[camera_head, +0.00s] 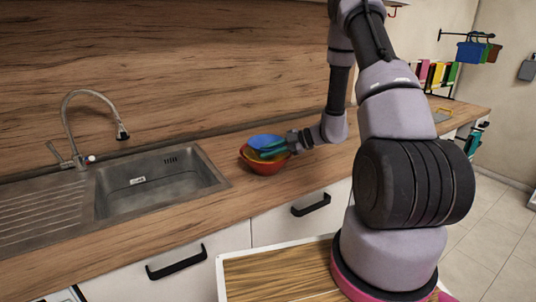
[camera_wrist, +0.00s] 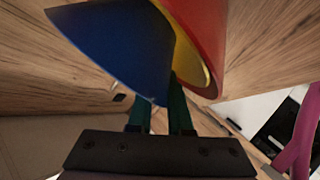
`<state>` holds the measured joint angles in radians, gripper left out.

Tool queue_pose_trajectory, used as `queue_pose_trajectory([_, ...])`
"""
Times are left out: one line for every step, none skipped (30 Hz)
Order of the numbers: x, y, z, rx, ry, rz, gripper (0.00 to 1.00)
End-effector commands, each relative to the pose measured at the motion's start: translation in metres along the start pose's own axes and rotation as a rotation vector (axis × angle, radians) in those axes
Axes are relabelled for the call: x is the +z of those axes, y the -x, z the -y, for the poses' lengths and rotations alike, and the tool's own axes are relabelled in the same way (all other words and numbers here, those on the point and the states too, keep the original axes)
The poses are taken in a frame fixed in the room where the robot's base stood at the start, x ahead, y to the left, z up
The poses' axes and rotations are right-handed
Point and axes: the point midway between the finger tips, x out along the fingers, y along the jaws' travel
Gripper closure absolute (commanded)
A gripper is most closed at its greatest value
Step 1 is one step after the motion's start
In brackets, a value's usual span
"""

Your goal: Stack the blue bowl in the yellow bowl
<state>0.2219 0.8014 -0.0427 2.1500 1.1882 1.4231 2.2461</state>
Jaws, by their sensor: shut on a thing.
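The blue bowl (camera_head: 265,141) is over the nested bowls on the counter. It also shows in the wrist view (camera_wrist: 120,45), its wall between the fingers. My gripper (camera_head: 274,151) is shut on the blue bowl's edge, with teal fingers that also show in the wrist view (camera_wrist: 160,103). The yellow bowl (camera_wrist: 210,62) sits inside a red bowl (camera_wrist: 213,25); its rim shows in the head view (camera_head: 246,158). The red bowl (camera_head: 262,168) rests on the wooden counter. The blue bowl overlaps the yellow bowl's opening; whether they touch cannot be told.
A steel sink (camera_head: 160,190) with a curved faucet (camera_head: 92,97) is left of the bowls. The wooden splashback (camera_head: 180,60) rises behind them. The counter (camera_head: 312,172) right of the bowls is bare under my arm. Hanging containers (camera_head: 472,52) are far right.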

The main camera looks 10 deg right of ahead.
Motion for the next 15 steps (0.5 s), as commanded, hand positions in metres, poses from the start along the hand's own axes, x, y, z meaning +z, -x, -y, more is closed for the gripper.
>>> queue_pose_trajectory([0.0046, -0.0025, 0.0038, 0.000, -0.002, -0.001, 1.00])
queue_pose_trajectory([0.0059, -0.0033, 0.0048, 0.000, -0.001, -0.001, 1.00])
queue_pose_trajectory([0.0065, -0.0036, 0.0051, 0.001, 0.001, -0.001, 1.00])
queue_pose_trajectory([0.0064, -0.0036, 0.0049, 0.001, 0.001, 0.000, 1.00])
queue_pose_trajectory([0.0062, -0.0035, 0.0046, 0.001, 0.002, 0.000, 1.00])
queue_pose_trajectory([0.0061, -0.0035, 0.0046, 0.001, 0.002, 0.000, 1.00])
queue_pose_trajectory([0.0061, -0.0035, 0.0046, 0.001, 0.002, 0.000, 1.00])
queue_pose_trajectory([0.0060, -0.0035, 0.0047, 0.001, 0.002, 0.000, 1.00])
queue_pose_trajectory([0.0062, -0.0035, 0.0048, 0.001, 0.001, 0.000, 1.00])
queue_pose_trajectory([0.0065, -0.0037, 0.0051, 0.001, 0.001, 0.000, 1.00])
queue_pose_trajectory([0.0070, -0.0040, 0.0056, 0.000, 0.001, 0.000, 1.00])
queue_pose_trajectory([0.0080, -0.0045, 0.0064, 0.000, 0.001, 0.000, 1.00])
queue_pose_trajectory([0.0086, -0.0048, 0.0068, 0.001, 0.001, 0.000, 1.00])
queue_pose_trajectory([0.0093, -0.0052, 0.0073, 0.001, 0.001, 0.000, 1.00])
queue_pose_trajectory([0.0101, -0.0056, 0.0081, 0.001, 0.001, 0.000, 1.00])
